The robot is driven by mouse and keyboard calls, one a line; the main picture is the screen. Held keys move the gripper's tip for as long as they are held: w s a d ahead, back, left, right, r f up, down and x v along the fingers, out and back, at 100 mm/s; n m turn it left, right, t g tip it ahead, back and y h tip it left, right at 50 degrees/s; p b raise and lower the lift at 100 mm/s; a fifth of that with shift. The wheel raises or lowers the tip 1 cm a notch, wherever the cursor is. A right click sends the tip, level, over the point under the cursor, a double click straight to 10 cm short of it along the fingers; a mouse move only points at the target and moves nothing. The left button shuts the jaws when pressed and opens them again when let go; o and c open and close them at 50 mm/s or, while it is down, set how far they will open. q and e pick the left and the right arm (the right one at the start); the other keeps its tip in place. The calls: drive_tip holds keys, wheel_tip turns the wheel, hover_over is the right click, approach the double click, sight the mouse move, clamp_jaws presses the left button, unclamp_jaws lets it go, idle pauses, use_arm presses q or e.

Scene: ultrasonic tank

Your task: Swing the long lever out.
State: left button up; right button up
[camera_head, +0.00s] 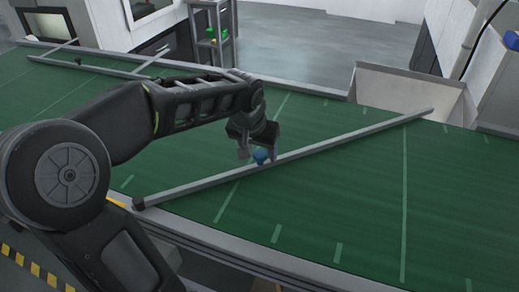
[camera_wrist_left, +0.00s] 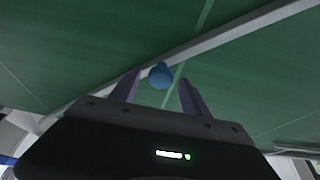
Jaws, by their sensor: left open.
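The long lever (camera_head: 345,138) is a grey bar lying diagonally across the green table, from a dark pivot end at the near left to a free end by the metal chute at the far right. A blue knob (camera_head: 262,156) sits on its middle part. My left gripper (camera_head: 258,150) is at the knob, its fingers apart. In the left wrist view the blue knob (camera_wrist_left: 160,75) lies between and just beyond the two open fingertips (camera_wrist_left: 160,80), with the lever (camera_wrist_left: 230,35) passing behind it. I cannot tell whether a finger touches the knob. My right gripper is not in view.
The green surface (camera_head: 450,210) has pale marking lines and is clear right of the lever. A metal chute (camera_head: 400,88) opens at the far right edge. Another grey bar frame (camera_head: 95,65) lies at the far left. A grey rail edges the table.

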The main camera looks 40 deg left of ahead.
use_arm(q)
drive_tip(key=shift+f, duration=0.1)
clamp_jaws()
idle(0.6)
idle(0.8)
